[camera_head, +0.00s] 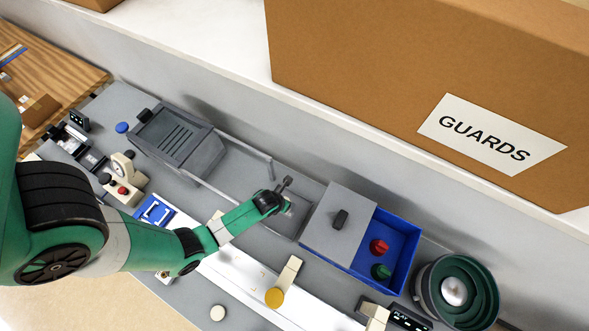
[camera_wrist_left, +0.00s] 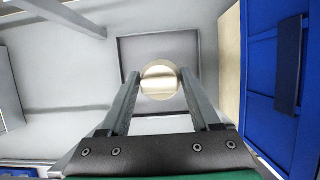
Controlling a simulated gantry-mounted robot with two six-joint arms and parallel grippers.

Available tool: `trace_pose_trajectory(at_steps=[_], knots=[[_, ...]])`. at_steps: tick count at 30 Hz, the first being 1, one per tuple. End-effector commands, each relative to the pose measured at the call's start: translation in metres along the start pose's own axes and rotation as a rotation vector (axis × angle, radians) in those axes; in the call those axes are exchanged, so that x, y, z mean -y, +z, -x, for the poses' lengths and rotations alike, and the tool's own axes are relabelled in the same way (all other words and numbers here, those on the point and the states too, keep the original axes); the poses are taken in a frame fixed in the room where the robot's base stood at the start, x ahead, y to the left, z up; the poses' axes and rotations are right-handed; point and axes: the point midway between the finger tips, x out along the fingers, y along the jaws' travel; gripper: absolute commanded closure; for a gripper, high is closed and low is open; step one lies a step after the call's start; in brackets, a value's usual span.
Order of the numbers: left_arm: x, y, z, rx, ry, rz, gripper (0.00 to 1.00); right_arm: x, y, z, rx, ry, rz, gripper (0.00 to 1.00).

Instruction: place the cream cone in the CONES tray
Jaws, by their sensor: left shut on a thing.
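My left gripper (camera_head: 284,188) reaches in from the left over the grey bench, just left of the lidded blue bin. In the left wrist view my gripper (camera_wrist_left: 160,84) is shut on the cream cone (camera_wrist_left: 160,80), seen end-on as a pale round shape between the fingertips. The cone is not clear in the head view. A shallow square grey tray (camera_wrist_left: 128,52) lies behind the cone in the wrist view; no CONES label is readable, and I cannot tell the cone's height above it. My right gripper is not in view.
A blue bin (camera_head: 406,243) holds red (camera_head: 378,246) and green (camera_head: 380,271) pieces; a grey lid (camera_head: 325,225) covers part. A round green bowl feeder (camera_head: 486,284) stands right. A grey slotted hopper (camera_head: 178,140) stands left. A GUARDS box (camera_head: 400,70) sits on the shelf behind.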

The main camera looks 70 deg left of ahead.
Motion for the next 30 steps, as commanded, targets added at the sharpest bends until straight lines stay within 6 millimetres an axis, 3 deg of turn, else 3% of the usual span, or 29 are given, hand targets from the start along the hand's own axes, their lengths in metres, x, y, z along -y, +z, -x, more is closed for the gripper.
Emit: trace_pose_trajectory(at_steps=[10, 17, 24, 30], knots=[[0.000, -0.024, -0.057, 0.000, 0.000, 0.000, 0.92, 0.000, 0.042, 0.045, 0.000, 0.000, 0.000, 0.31], [0.000, -0.025, -0.061, 0.000, 0.000, 0.000, 0.92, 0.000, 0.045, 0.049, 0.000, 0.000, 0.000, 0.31], [0.000, -0.039, -0.093, -0.002, 0.001, 0.000, 0.92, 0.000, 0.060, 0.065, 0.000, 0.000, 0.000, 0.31], [0.000, -0.038, -0.092, 0.000, 0.000, 0.000, 0.92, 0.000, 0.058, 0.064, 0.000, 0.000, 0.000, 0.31]])
